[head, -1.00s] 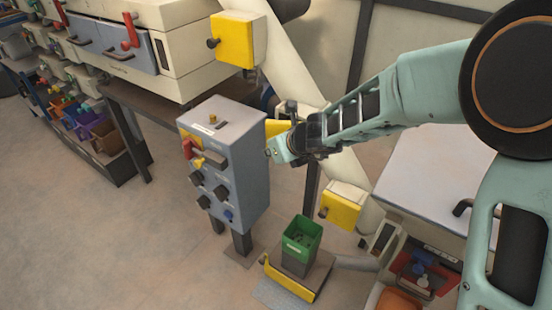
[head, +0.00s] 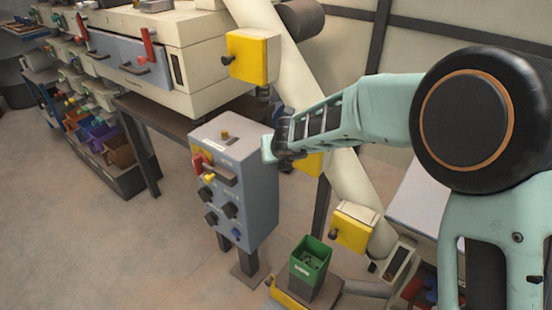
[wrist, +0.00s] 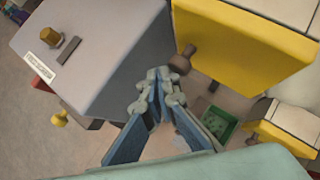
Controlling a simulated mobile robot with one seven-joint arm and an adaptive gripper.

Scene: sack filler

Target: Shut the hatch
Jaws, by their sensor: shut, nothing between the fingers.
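Three yellow hatches with dark knobs sit along a slanted cream pipe (head: 345,178): an upper one (head: 250,57), a middle one (head: 311,166) and a lower one (head: 351,231). The frames do not show which one is meant. In the head view my arm covers most of the middle hatch. In the wrist view a yellow hatch (wrist: 245,40) fills the upper right, and its dark knob (wrist: 183,59) is just beyond my fingertips. My gripper (wrist: 163,82) is shut and empty; I cannot tell whether it touches the knob. How far that hatch stands open is unclear.
A grey control box (head: 235,180) with several knobs stands left of my gripper, close by. The floor at the lower left is clear.

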